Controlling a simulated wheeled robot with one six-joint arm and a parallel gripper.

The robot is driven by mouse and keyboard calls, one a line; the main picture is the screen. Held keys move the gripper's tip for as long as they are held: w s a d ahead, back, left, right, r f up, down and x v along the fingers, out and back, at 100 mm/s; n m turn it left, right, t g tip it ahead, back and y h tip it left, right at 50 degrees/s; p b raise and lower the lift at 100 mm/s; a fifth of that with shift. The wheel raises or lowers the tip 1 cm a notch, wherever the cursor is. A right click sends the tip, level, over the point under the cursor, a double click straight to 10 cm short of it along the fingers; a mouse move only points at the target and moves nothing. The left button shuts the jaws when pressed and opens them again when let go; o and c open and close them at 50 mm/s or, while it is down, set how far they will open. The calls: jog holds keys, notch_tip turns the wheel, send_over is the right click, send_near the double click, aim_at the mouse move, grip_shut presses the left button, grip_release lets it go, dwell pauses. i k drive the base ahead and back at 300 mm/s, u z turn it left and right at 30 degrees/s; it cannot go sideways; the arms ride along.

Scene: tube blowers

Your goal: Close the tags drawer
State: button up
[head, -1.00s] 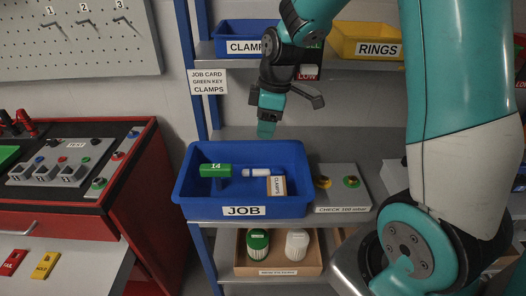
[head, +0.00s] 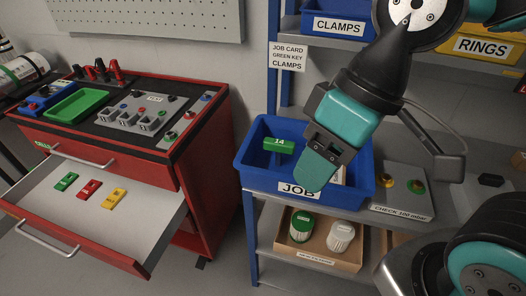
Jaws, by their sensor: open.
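The open drawer (head: 135,220) juts out of the red cabinet (head: 205,160) at the left. A green tag (head: 66,181), a red tag (head: 88,190) and a yellow tag (head: 114,197) lie in it. Its red front bears a pale bar handle (head: 48,240) at the lower left. My gripper (head: 382,168) is open, its jaws wide apart, with nothing seen between them. It is in front of and above the blue JOB bin, well to the right of the drawer and not touching it.
The blue JOB bin (head: 249,172) sits on the shelf with a green block marked 14 (head: 279,145), partly hidden by my gripper. A grey CHECK panel (head: 405,205) is to its right. Another drawer handle (head: 82,157) is above the open drawer. Floor is clear between cabinet and shelf.

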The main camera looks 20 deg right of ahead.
aim_at(133, 238)
jog(key=u, duration=1.3)
jog(key=k, duration=0.35)
jog(key=u, duration=0.6)
jog(key=i, duration=1.15)
jog(key=z, duration=0.65)
